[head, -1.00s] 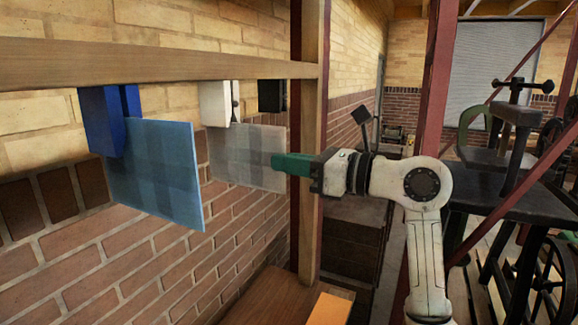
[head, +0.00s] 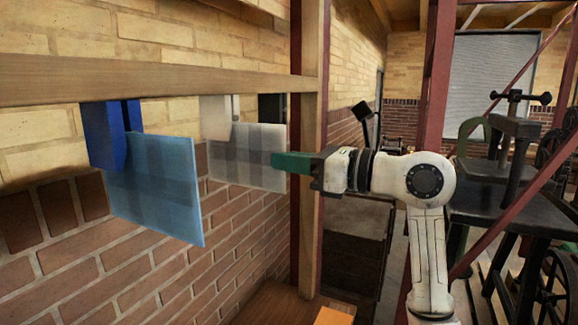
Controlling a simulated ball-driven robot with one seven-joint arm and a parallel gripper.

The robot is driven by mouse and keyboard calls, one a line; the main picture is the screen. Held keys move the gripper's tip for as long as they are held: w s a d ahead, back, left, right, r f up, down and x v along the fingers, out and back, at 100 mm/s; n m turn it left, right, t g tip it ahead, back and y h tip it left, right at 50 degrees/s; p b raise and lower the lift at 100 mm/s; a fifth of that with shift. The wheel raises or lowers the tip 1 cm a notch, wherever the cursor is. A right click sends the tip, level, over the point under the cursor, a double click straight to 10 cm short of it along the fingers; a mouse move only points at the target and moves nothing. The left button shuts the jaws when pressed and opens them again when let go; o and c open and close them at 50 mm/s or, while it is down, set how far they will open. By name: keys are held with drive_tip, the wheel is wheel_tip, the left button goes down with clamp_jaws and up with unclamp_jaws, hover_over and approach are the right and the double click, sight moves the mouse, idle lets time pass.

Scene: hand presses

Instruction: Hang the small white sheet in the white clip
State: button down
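The small white sheet (head: 248,160) is a pale, translucent square held upright below the rail. My gripper (head: 285,162), with green fingers, meets its right edge and appears shut on it. The white clip (head: 215,107) hangs from the wooden rail, its lower part overlapping the sheet's top edge in the picture. I cannot tell whether that edge is between the jaws or beside them.
A blue clip (head: 103,135) at left holds a blue sheet (head: 155,190). A dark clip (head: 272,107) hangs right of the white one, near the wooden post (head: 308,180). The wooden rail (head: 150,80) runs above. Black presses (head: 500,170) stand at right.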

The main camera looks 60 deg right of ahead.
drive_tip(key=shift+r, duration=0.6)
idle(0.3)
drive_tip(key=c, duration=1.1)
unclamp_jaws()
drive_tip(key=shift+o, duration=0.2)
drive_tip(key=s, duration=0.7)
drive_tip(key=shift+d, duration=0.45)
drive_tip(key=shift+a, duration=0.1)
